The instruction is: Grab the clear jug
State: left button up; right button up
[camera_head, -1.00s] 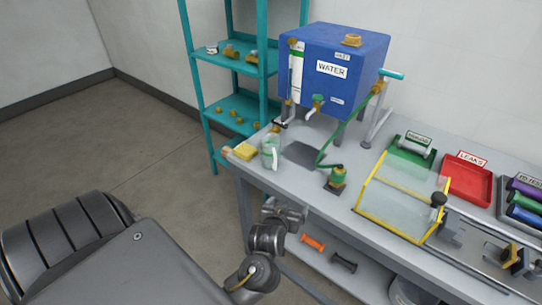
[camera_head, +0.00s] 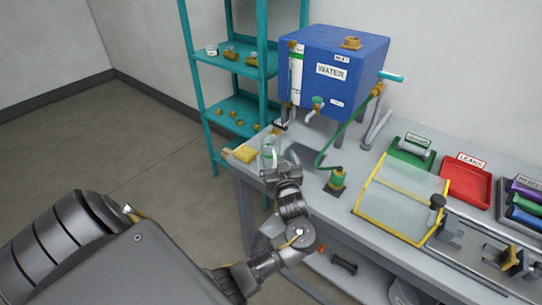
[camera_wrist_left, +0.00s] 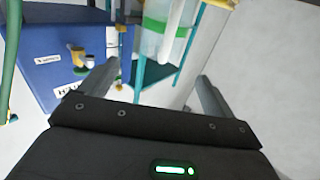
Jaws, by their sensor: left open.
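The clear jug (camera_head: 267,150), with a green band and a pale handle, stands on the left end of the grey bench, below the blue water tank. My left gripper (camera_head: 283,163) is just in front of it and hides its lower part in the head view. In the left wrist view the jug (camera_wrist_left: 163,42) shows beyond the two spread fingers of my left gripper (camera_wrist_left: 155,85), which is open and empty. I cannot tell whether a finger touches the jug. My right gripper is not in view.
The blue water tank (camera_head: 330,72) has a tap and a green hose running to a fitting (camera_head: 337,180) on the bench. A yellow sponge (camera_head: 244,153) lies left of the jug. A teal shelf (camera_head: 235,65) stands behind. A yellow-framed panel (camera_head: 400,205) and red tray (camera_head: 466,182) are to the right.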

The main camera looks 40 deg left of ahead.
aim_at(273, 148)
pick_arm(q)
jog(key=shift+x, duration=1.15)
jog(key=shift+w+a+r+p, duration=0.1)
jog(key=shift+w+a+p, duration=0.1)
jog(key=shift+p, duration=0.1)
jog(key=p+x, duration=0.1)
jog(key=x, duration=0.2)
jog(key=shift+w+a, duration=0.25)
jog(key=shift+a, duration=0.05)
jog(key=shift+w+a+f, duration=0.2)
jog(key=shift+a, duration=0.15)
jog(key=shift+d, duration=0.1)
jog(key=c, duration=1.3)
jog(key=shift+r, duration=0.1)
